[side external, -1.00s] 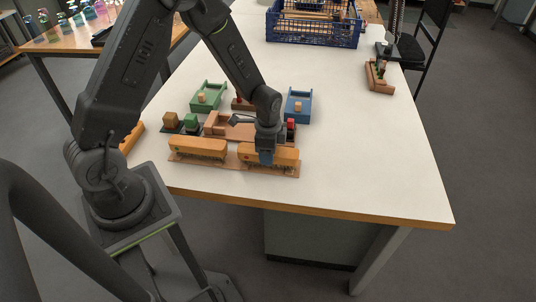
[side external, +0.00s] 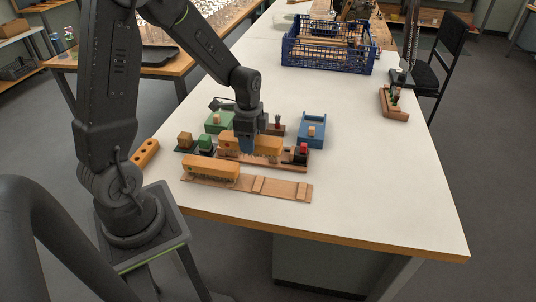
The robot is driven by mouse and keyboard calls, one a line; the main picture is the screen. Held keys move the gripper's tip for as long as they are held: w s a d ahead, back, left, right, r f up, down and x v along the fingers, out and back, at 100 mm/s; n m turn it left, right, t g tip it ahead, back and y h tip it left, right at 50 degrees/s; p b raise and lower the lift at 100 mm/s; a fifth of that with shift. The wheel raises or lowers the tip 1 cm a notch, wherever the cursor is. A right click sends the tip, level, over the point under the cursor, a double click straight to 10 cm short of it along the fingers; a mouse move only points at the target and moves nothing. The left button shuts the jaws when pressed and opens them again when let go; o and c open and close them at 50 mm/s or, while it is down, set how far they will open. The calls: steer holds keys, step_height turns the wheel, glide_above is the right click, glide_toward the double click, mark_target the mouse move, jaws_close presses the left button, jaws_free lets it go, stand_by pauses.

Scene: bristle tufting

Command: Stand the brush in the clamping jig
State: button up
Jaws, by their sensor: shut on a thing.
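My gripper (side external: 247,146) is shut on an orange-brown brush (side external: 268,147), with its blue-grey fingers over the middle of the brush. The brush lies lengthwise left to right with its bristles down, at the reddish-brown clamping jig (side external: 291,165). A dark block with a red top (side external: 303,149) stands at the jig's right end, close to the brush's right end. I cannot tell whether the bristles touch the jig. A second, similar brush (side external: 210,168) stands on the left part of a flat wooden rack (side external: 273,187) in front. The rack's right part is bare.
A green tray (side external: 217,119) and a blue tray (side external: 312,138) stand behind the jig. Small tan (side external: 185,140) and green (side external: 205,141) blocks stand to its left. A blue crate (side external: 325,58) is farther back.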

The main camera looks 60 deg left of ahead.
steer(key=s+a+r, duration=0.2)
steer(key=a, duration=1.3)
steer(key=w+d+f, duration=0.4)
steer(key=w, duration=0.1)
steer(key=w+d+f, duration=0.2)
steer(key=w, duration=0.1)
steer(key=shift+w+d+f, duration=0.1)
steer(key=shift+w+f, duration=0.15)
steer(key=shift+w+d+f, duration=0.25)
steer(key=shift+w+f, duration=0.05)
steer(key=shift+w, duration=0.05)
steer(key=shift+f, duration=1.95)
steer(key=shift+f, duration=0.1)
steer(key=o, duration=1)
